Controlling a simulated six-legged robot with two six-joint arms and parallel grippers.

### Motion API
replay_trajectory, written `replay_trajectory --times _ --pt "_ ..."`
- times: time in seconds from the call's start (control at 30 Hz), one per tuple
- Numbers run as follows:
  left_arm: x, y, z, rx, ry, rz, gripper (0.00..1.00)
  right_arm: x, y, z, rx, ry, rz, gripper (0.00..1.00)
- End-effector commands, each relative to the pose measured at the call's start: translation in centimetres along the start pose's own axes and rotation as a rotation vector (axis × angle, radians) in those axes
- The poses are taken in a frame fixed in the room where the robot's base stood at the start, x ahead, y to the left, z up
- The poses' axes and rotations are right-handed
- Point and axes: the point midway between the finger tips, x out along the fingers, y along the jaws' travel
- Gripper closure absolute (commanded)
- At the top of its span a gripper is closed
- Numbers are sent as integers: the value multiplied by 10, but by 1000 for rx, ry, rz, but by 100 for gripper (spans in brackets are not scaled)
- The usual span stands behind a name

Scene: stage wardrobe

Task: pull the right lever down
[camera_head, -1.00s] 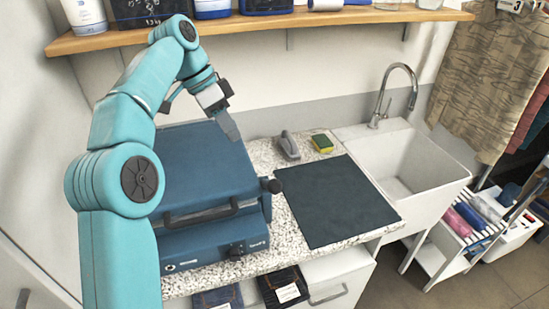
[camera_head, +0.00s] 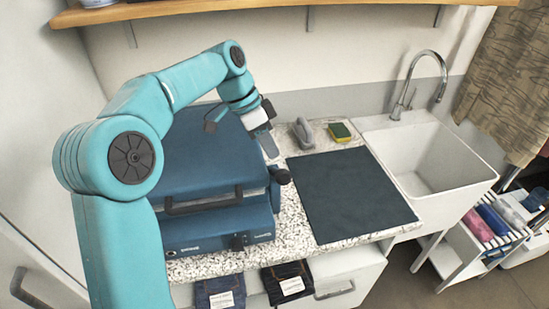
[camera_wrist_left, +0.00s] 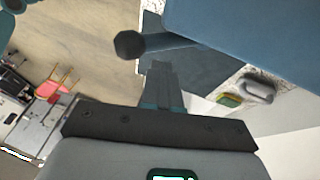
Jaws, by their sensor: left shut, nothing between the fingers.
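The blue press (camera_head: 205,160) stands on the speckled counter with its lid down. The right lever, with a dark round knob (camera_head: 281,176), is at the press's right side. In the left wrist view the lever's knob (camera_wrist_left: 129,45) and short shaft stick out from the blue body. My left gripper (camera_head: 270,148) is shut and empty, just above and behind the knob in the head view. In the left wrist view its fingertips (camera_wrist_left: 160,68) lie close below the lever in the picture; contact cannot be made out. My right gripper is out of view.
A dark mat (camera_head: 350,195) lies right of the press. A grey-handled brush (camera_head: 303,132) and a sponge (camera_head: 340,132) are behind it. A white sink (camera_head: 425,160) is at the right, and a wooden shelf (camera_head: 260,10) runs above. Folded jeans (camera_head: 220,291) are below the counter edge.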

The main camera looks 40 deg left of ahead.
Motion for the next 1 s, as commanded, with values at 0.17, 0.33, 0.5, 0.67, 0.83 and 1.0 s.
replay_trajectory --times 0.17,0.33,0.5,0.67,0.83,1.0 --pt "18 8 2 1 -1 2 100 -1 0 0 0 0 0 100" --pt "25 11 2 0 -1 1 100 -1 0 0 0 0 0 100" --pt "26 10 2 0 0 1 100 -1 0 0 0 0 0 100" --pt "26 10 2 0 0 0 100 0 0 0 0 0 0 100" --pt "32 12 4 12 1 -28 100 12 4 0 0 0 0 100" --pt "36 16 6 31 3 -71 100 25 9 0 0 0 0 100"
